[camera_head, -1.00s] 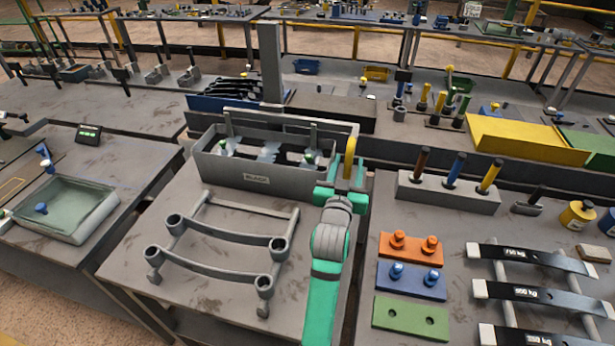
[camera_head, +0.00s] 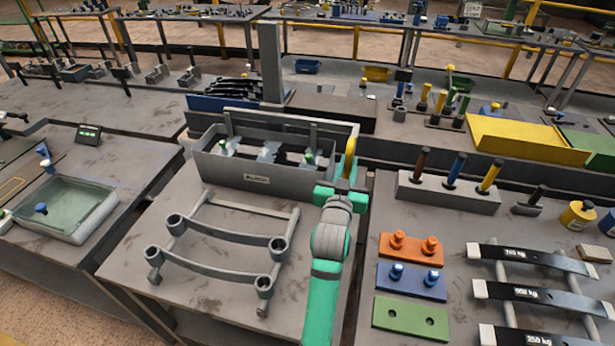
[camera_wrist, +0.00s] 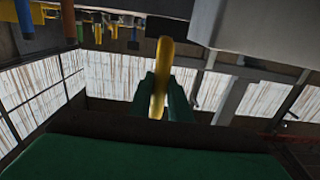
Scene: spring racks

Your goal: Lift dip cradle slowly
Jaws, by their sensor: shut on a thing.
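The dip cradle seems to be the light grey bar frame (camera_head: 290,118) over a grey tank (camera_head: 225,170) at the centre. Pale metal pieces (camera_head: 270,151) show inside the tank, and how they attach is unclear. A yellow handle (camera_head: 351,158) stands at the tank's right end, and its join to the frame is hidden. My gripper (camera_head: 345,178) is shut on this handle. In the wrist view, the yellow handle (camera_wrist: 160,75) stands upright between the two green fingers of my gripper (camera_wrist: 163,90).
A grey rack with curved bars (camera_head: 215,238) lies in front of the tank. A block with coloured handles (camera_head: 445,197) and orange (camera_head: 411,250), blue (camera_head: 411,282) and green (camera_head: 410,318) plates are to the right. A grey post (camera_head: 271,65) rises behind the tank.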

